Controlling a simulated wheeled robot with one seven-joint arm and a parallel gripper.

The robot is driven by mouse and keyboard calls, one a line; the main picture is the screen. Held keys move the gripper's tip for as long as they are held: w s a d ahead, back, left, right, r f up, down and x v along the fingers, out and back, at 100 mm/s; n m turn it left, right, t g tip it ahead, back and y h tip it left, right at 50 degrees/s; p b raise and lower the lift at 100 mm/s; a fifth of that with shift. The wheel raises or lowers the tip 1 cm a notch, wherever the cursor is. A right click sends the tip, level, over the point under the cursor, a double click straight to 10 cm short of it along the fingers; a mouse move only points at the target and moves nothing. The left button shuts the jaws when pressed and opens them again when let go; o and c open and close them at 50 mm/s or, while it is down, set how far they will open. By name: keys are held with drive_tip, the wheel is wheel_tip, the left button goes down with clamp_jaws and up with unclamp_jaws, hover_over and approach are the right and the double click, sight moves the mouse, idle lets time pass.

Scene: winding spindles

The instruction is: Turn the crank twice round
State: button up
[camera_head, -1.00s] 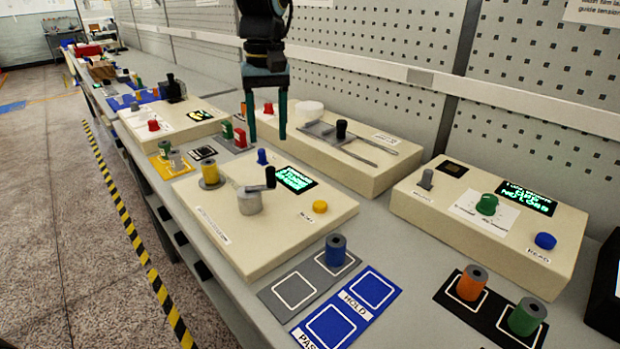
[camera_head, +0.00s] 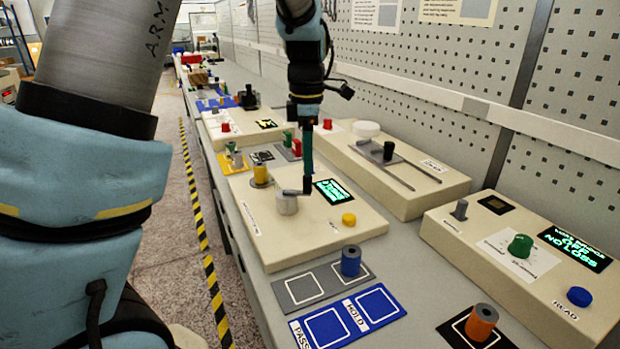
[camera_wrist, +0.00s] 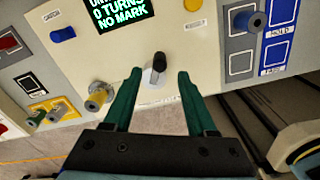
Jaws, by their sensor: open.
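The crank (camera_head: 287,204) is a grey round hub with a short arm and an upright black handle (camera_head: 307,185), on a cream box. My gripper (camera_head: 307,168) is above the handle in the head view, pointing down, its fingers seen edge-on. In the wrist view the green fingers of my gripper (camera_wrist: 159,74) are spread apart, with the black handle (camera_wrist: 159,61) in line with the gap between their tips. No contact is visible. The box's display (camera_wrist: 118,14) shows "0 TURNS" and "NO MARK" in green.
A yellow spool (camera_head: 260,174) stands left of the crank and a yellow button (camera_head: 348,219) right of it. A blue spool (camera_head: 351,261) stands on the grey mat in front. A second cream box with a slider (camera_head: 388,152) lies behind. My arm fills the left.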

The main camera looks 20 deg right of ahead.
sight(307, 192)
wheel_tip(307, 192, down, 6)
drive_tip(key=shift+f+p, duration=0.1)
drive_tip(key=shift+p, duration=0.35)
clamp_jaws()
idle(0.4)
